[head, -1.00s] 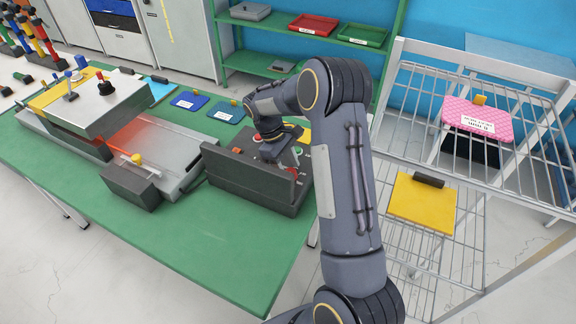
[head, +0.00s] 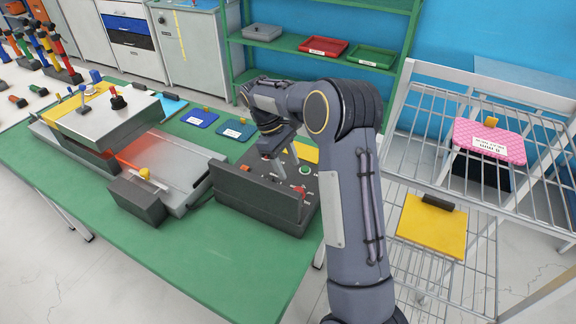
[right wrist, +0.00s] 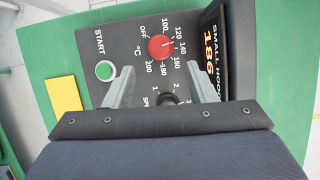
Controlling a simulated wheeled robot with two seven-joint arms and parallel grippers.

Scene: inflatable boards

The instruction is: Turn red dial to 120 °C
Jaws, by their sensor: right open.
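The red dial (right wrist: 160,47) sits on the dark control panel (right wrist: 140,20), with temperature marks from OFF to 200 around it. Its pale pointer mark faces right in the right wrist view, towards the 120–140 side; the exact mark is hard to tell. In the head view the dial shows as a small red shape (head: 301,189). My right gripper (right wrist: 158,80) is open over the panel. Its fingers are on either side below the dial in the right wrist view, and the dial appears free of them. My left gripper is not in view.
The heated press (head: 105,110) stands left on the green table (head: 200,270). A wire rack (head: 410,170) stands right.

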